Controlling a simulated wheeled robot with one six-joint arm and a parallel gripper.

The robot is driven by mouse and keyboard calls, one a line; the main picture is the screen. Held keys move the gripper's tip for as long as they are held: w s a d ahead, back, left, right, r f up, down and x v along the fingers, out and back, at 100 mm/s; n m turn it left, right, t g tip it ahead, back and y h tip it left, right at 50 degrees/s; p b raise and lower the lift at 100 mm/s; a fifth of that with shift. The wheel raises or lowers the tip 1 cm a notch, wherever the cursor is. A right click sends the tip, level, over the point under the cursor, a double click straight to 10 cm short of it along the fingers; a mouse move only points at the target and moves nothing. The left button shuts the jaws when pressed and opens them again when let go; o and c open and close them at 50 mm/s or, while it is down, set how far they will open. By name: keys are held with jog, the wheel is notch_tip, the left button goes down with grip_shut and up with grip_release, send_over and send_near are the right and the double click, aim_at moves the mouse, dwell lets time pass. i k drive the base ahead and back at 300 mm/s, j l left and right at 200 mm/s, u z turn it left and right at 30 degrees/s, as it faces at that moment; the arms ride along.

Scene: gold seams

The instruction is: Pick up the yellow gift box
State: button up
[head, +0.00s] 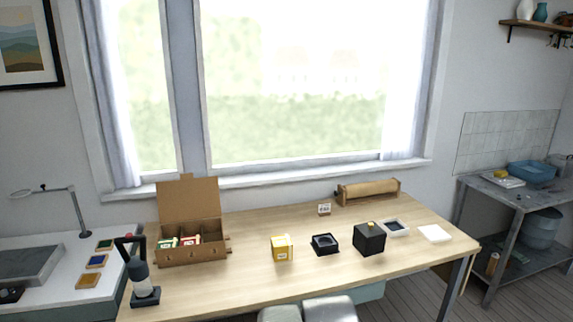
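The yellow gift box (282,248) stands upright on the wooden table (250,285), near the middle. It has a pale label on its front face. The table around it is bare on its near side. My gripper does not show in the head view, so its place relative to the box cannot be seen.
An open cardboard box (190,255) with small red and green packages stands to the left. A black tray (325,243) and a black box (369,239) stand to the right. A dark upright device (141,278) stands at the left front. A brown roll (368,191) lies behind.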

aim_at(282, 245)
jog(key=i+l+u, duration=0.35)
jog(key=i, duration=0.15)
jog(key=i+l+u, duration=0.7)
jog(key=i+l, duration=0.15)
jog(key=i, duration=0.05)
